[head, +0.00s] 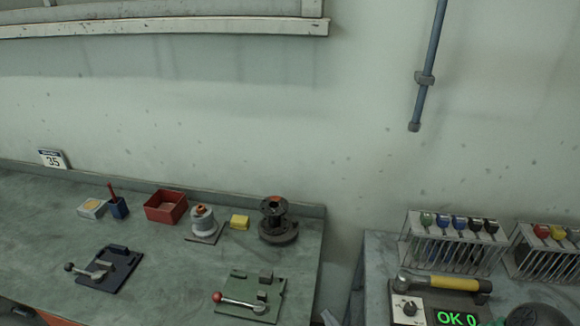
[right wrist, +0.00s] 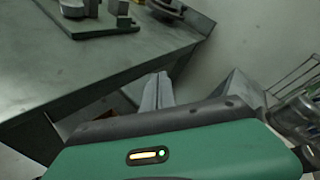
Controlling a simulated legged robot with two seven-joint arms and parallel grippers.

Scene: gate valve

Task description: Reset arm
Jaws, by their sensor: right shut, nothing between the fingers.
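My right gripper (right wrist: 158,92) shows in the right wrist view with its grey fingers together and nothing between them, beyond its green housing. In the head view only a small pale tip of the right gripper (head: 328,317) shows at the bottom edge, in the gap between the two benches. It is apart from the objects on the benches. My left gripper is not in view. A dark flanged valve-like part (head: 278,221) stands at the right end of the left bench. No valve is touched by a gripper.
The right bench (head: 377,262) holds racks (head: 455,240), a yellow-handled wrench (head: 445,283) and a green display (head: 457,318).

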